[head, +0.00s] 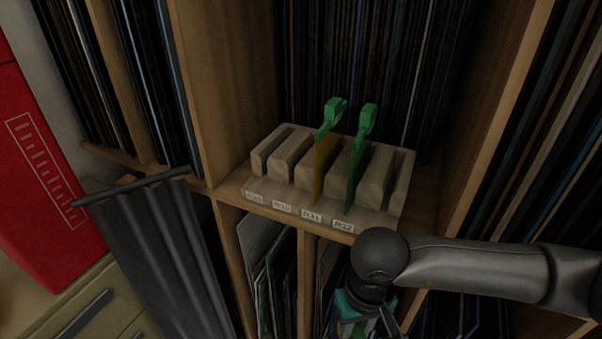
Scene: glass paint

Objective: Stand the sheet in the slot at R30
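A wooden slotted rack (375,190) stands on the shelf, with small labels along its front. The labels are blurred; the two on the right seem to read R31 and R32, and the one left of them (282,205) may be R30. A yellow sheet (320,172) stands upright in the slot by R31. A green sheet (354,180) stands in the slot by R32. Each has a green clip on top. The slots further left look empty. My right gripper (380,322) is low in front of the shelf, partly cut off by the bottom edge; its fingers are unclear. My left gripper is out of view.
Tall wooden dividers (215,90) flank the rack, and dark sheets fill the space behind it. More sheets stand in the compartments below. A teal and white item (350,328) shows near my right gripper. A dark cloth hangs from a bar (130,187) at left, beside a red case (35,180).

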